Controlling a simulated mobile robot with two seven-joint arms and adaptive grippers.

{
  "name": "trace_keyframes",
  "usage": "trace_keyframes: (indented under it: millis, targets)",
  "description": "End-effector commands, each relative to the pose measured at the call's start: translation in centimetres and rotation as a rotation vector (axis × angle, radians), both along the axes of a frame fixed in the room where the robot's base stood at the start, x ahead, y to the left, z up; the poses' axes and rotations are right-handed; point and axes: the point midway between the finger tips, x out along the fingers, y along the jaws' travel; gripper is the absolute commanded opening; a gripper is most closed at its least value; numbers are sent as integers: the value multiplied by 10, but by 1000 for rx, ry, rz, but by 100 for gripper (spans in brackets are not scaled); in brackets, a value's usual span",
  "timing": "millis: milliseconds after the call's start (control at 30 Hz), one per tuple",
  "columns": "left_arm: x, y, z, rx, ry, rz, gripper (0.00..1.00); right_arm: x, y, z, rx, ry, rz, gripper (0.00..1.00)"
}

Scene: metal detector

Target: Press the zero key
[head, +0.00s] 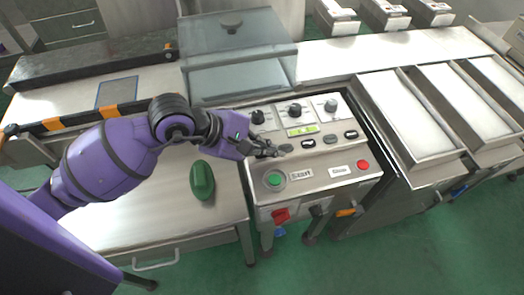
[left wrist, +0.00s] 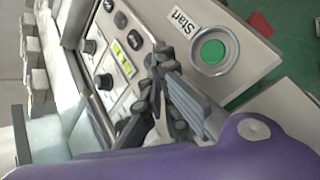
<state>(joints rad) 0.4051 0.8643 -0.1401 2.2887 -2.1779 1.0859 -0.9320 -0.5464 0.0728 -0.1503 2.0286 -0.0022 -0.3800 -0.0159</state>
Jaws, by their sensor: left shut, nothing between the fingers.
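The control panel (head: 318,162) carries a row of small dark oval keys, such as one near its middle (head: 308,143); their labels are too small to read, so I cannot tell which is the zero key. My left gripper (head: 276,152) is shut and empty, its fingertips at the left end of this key row. In the left wrist view the shut fingertips (left wrist: 158,48) lie close to the near end of the keys, and dark keys (left wrist: 121,20) show beyond them. I cannot tell whether the fingertips touch a key. My right gripper is out of view.
A green Start button (head: 275,179) and a red Stop button (head: 363,164) sit on the panel's front. Black knobs (head: 295,109) and a lit green display (head: 302,130) lie behind the keys. A green object (head: 202,180) rests on the left table. Metal trays (head: 405,115) stand right.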

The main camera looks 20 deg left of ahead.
Motion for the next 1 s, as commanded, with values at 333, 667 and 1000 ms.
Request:
trace_keyframes:
  millis: [333, 667, 1000]
  targets:
    - [0, 0, -3, 0, 0, 0, 0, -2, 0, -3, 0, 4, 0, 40]
    - [0, 0, -7, 0, 0, 0, 0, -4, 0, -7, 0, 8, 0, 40]
    - [0, 0, -6, 1, 0, 1, 0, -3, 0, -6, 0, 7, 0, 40]
